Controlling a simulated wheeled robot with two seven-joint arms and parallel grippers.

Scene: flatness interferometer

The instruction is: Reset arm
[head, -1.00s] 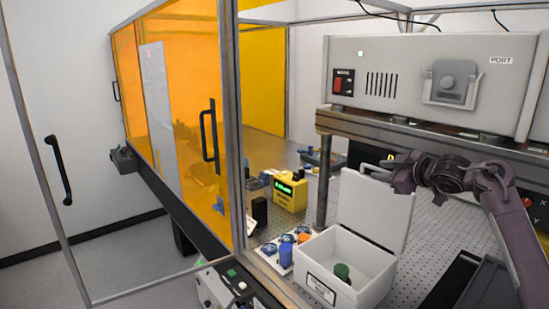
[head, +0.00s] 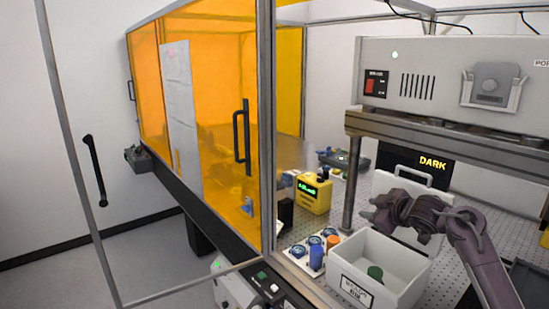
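My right gripper (head: 374,209) comes in from the right on a dark purple arm. It is in front of the open lid (head: 412,192) of a white box (head: 352,268), above and behind the box's opening. The fingers are small and partly turned away, so whether they are open or shut is unclear. I see nothing held in them. A green cylinder (head: 375,273) stands inside the box. My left gripper is not in view.
An orange-panelled enclosure (head: 222,150) with a clear door (head: 95,170) fills the left. A yellow device (head: 313,195), blue-capped bottles (head: 316,257) and a metal post (head: 352,185) stand left of the box. A white instrument (head: 440,82) is overhead. A screen (head: 433,162) reads DARK.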

